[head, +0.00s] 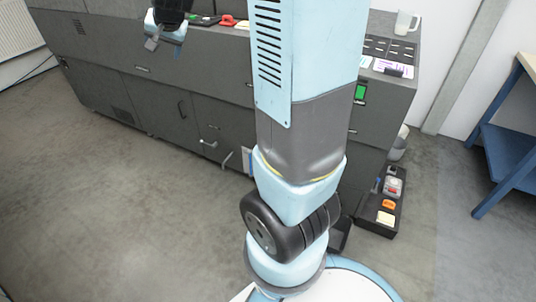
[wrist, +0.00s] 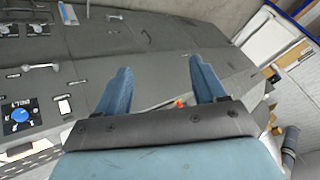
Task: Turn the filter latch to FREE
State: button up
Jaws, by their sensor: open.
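My gripper (wrist: 160,68) is open in the wrist view, its two blue fingers apart with nothing between them. Beyond them is the grey face of a long machine (wrist: 150,38). A round blue knob (wrist: 21,115) with a pale label sits on a dark panel at the left edge of the wrist view, well to the left of the fingers. In the head view my gripper (head: 165,38) is at the upper left, above the machine's front (head: 140,82). My arm hides the machine's middle there.
A pale bar handle (wrist: 40,67) is above the knob in the wrist view. In the head view, a red item (head: 228,20) and a mug (head: 405,22) are on the machine's top. A black tray (head: 372,224) lies on the floor at right. The floor at left is clear.

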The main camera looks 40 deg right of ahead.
jog(key=w+d+f+m+h, duration=0.35)
jog(key=w+d+f, duration=0.25)
jog(key=w+f, duration=0.55)
jog(key=w+d+f+m+h, duration=0.2)
jog(key=w+d+f+m, duration=0.45)
jog(key=f, duration=0.75)
jog(key=w+d+f+h, duration=0.1)
jog(key=w+d+f, duration=0.15)
jog(key=f, duration=0.35)
jog(key=w+d+f+h, duration=0.1)
jog(key=d+f, duration=0.2)
jog(key=f, duration=0.2)
jog(key=s+d+f+m+h, duration=0.2)
jog(key=s+d+f, duration=0.15)
jog(key=f, duration=0.65)
jog(key=s+d+f+m+h, duration=0.25)
jog(key=d+f, duration=0.25)
jog(key=f, duration=0.5)
jog(key=s+d+f+g+h, duration=0.1)
jog(key=s+d+f+h, duration=0.15)
jog(key=s+f, duration=0.55)
jog(key=s+d+f+h, duration=0.2)
jog(key=s+f+h, duration=0.1)
jog(key=s+f, duration=0.5)
jog(key=x, duration=1.3)
jog(key=shift+d+f+m, duration=0.25)
jog(key=shift+f+m, duration=0.1)
jog(key=shift+y, duration=0.25)
